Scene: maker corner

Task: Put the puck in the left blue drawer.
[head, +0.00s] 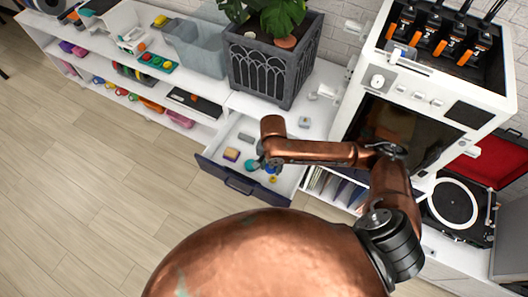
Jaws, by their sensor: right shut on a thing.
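The left blue drawer (240,184) is pulled open below the white counter, with a dark blue front and a white inside. My right arm comes in from the right, and its gripper (264,164) is low over the right part of the open drawer. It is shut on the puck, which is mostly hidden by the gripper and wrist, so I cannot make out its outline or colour. I cannot tell whether the puck touches the drawer floor. My left gripper is not in view.
A dark planter (273,58) stands on the counter behind. A white cabinet machine (425,90) and a turntable (452,202) are at right. The wooden floor at left is clear.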

